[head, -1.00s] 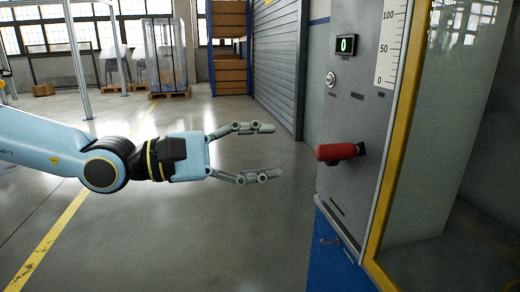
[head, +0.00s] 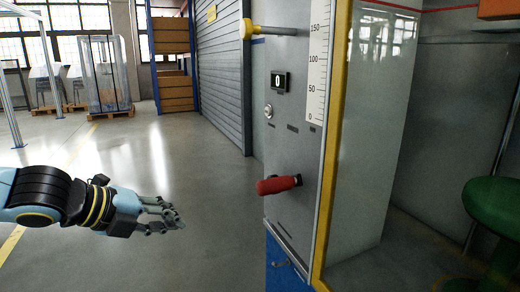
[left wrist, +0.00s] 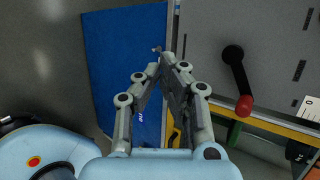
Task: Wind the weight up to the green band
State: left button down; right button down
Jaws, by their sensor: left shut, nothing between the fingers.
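The grey winding panel (head: 300,150) carries a crank with a red handle (head: 278,185) that sticks out to the left. In the left wrist view the crank's black arm (left wrist: 236,68) ends in the red knob (left wrist: 244,106). My left gripper (head: 177,222) is shut and empty, left of the red handle and lower in the picture, apart from it. Its closed fingers (left wrist: 172,62) also show in the left wrist view, left of the crank. The height scale (head: 318,75) shows marks from 0 to 150. I see no green band on its visible part. I cannot identify the weight. My right gripper is out of view.
A small display (head: 280,82) reads 0 above a key lock (head: 268,111). A yellow-ended rod (head: 250,28) juts left above them. Behind the yellow frame (head: 334,130) stand a glass panel and a green round stool (head: 500,203). The floor left of the panel is open.

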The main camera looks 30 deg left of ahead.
pick_arm(q)
notch_tip(320, 180, up, 2)
jog(key=s+d+n+g+h+p, duration=0.1)
jog(key=d+n+h+p, duration=0.1)
jog(key=n, duration=0.4)
notch_tip(320, 180, up, 14)
jog(key=n+t+h+p, duration=0.2)
jog(key=n+h+p, duration=0.45)
jog(key=n, duration=0.65)
send_over(262, 182)
jog(key=w+a+p, duration=0.1)
jog(key=y, duration=0.1)
notch_tip(262, 182, down, 3)
jog(key=shift+s+d+r, duration=0.1)
jog(key=shift+s+d, duration=0.05)
jog(key=shift+s+d+f, duration=0.1)
jog(key=shift+d+f, duration=0.05)
jog(key=shift+f, duration=0.45)
jog(key=shift+m+b, duration=0.3)
jog(key=shift+s+d+f+y+b, duration=0.2)
jog(key=shift+s+f+y+b, duration=0.1)
jog(key=shift+b, duration=0.2)
jog(key=shift+f+m, duration=0.1)
jog(key=shift+m, duration=0.2)
